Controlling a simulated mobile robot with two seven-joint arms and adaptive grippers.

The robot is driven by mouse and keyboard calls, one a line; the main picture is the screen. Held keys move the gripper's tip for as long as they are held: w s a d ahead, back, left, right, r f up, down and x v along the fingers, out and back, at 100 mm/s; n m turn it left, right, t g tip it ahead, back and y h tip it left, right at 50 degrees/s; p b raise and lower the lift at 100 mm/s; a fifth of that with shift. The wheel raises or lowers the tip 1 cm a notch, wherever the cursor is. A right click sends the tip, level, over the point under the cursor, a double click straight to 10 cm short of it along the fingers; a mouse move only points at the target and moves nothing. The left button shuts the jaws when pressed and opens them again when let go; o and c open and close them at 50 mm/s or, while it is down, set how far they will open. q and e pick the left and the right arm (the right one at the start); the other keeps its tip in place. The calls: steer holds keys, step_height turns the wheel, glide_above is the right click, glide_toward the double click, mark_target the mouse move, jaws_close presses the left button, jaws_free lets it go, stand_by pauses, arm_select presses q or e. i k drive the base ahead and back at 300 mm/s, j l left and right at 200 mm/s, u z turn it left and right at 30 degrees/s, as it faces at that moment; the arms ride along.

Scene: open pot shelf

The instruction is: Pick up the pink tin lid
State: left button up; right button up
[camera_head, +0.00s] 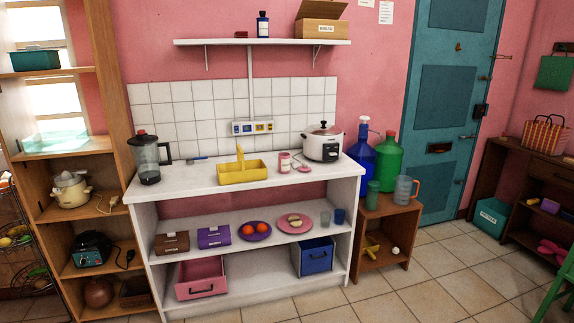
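A small pink tin (284,162) with a pale label stands upright on the white counter, left of the rice cooker. A small flat pink piece (304,169), which looks like the tin lid, lies on the counter just right of the tin and in front of the cooker. It is too small to make out its details. Neither of my grippers shows in the head view.
The white rice cooker (323,143) stands close behind and right of the pink piece. A yellow caddy (242,172) stands left of the tin, and a blender (147,160) at the counter's left end. The white counter (195,179) has clear room between them. Tiled floor lies in front.

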mark_target(304, 167)
steer(key=i+j+z, duration=0.3)
steer(key=i, duration=0.4)
steer(key=i+j+z, duration=0.35)
steer(key=i+j, duration=0.2)
steer(key=i, duration=0.1)
